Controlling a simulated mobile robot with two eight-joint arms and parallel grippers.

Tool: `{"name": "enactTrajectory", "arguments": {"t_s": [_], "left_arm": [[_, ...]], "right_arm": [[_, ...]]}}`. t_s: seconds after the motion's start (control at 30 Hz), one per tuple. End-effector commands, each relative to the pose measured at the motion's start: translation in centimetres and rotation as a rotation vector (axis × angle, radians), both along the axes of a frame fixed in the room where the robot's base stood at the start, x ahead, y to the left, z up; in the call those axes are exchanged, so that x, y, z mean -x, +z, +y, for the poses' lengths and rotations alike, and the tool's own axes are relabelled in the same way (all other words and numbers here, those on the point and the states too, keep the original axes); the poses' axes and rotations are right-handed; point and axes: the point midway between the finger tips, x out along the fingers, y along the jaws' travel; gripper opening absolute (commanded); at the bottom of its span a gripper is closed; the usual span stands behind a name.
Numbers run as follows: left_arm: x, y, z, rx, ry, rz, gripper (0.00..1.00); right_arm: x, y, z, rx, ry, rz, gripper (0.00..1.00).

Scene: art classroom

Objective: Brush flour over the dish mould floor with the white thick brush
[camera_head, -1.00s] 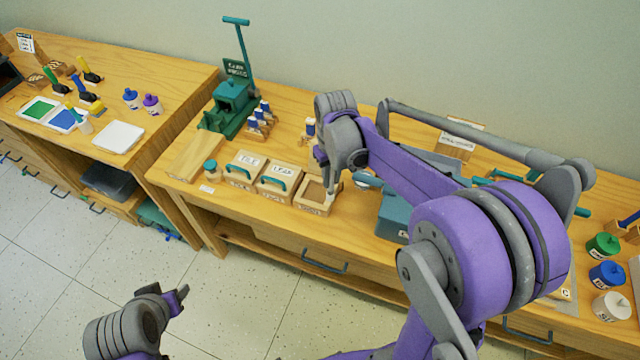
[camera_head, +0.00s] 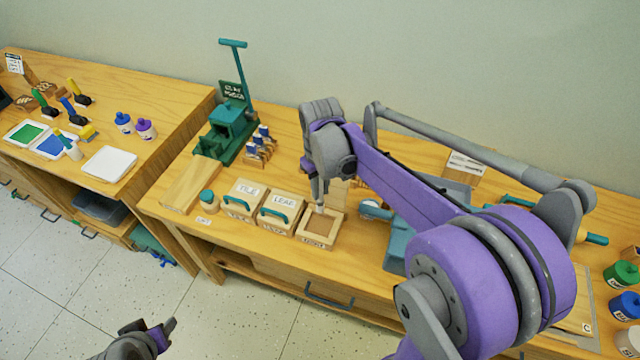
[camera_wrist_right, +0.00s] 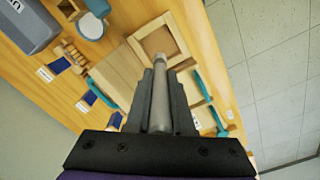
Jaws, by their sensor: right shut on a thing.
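The dish mould (camera_head: 308,237) is a square wooden frame with a brown recessed floor, at the right end of a row of moulds. My right gripper (camera_head: 319,194) is above its back edge, shut on the pale white brush (camera_head: 320,208). The brush points down, its tip at the mould's back side; I cannot tell if it touches. In the right wrist view the brush (camera_wrist_right: 160,95) stands between the jaws, its far end overlapping the dish mould (camera_wrist_right: 139,44). Flour on the floor is not discernible. My left gripper (camera_head: 166,328) is low at left, away from the table, its jaws unclear.
The lidded LEAF mould (camera_head: 284,200) and TILE mould (camera_head: 244,190), with teal handles, stand left of the dish mould. A teal-lidded jar (camera_head: 208,198) and green press (camera_head: 232,125) are farther left. A blue-grey bin (camera_head: 398,245) is close on the right.

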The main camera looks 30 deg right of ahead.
Motion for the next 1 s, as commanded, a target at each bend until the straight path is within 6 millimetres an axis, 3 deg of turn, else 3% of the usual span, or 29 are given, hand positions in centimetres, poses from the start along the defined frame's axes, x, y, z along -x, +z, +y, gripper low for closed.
{"name": "enactTrajectory", "arguments": {"t_s": [0.6,1.0], "left_arm": [[2.1,-4.9,0.0,0.0,0.0,0.04,0.5],[2.4,-5.8,0.0,0.0,0.0,0.046,0.5]], "right_arm": [[0.1,-6.6,0.0,0.0,0.0,0.003,0.0],[0.0,-7.7,0.0,0.0,0.0,0.001,0.0]]}}
